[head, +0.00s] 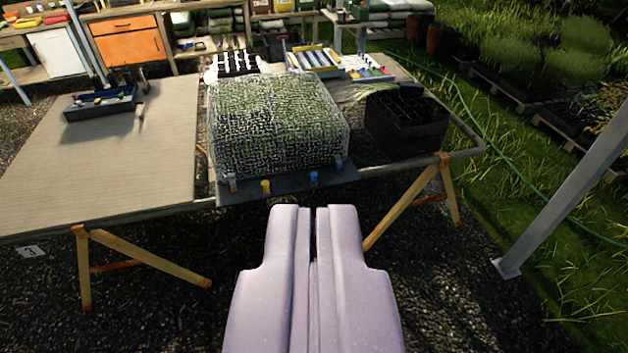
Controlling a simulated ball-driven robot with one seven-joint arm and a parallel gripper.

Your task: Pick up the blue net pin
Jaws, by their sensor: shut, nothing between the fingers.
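A net-covered block of greenery (278,120) sits on a dark tray (285,193) at the front of the table. My gripper (313,209) is lilac, shut and empty. It shows in front of the table's front edge, just below the bright blue pin in the picture, and apart from it.
A black crate (405,117) stands right of the net. A dark tool tray (100,103) lies on the board (120,165) at left. White racks (237,65) stand behind the net. A grey post (560,170) rises at right.

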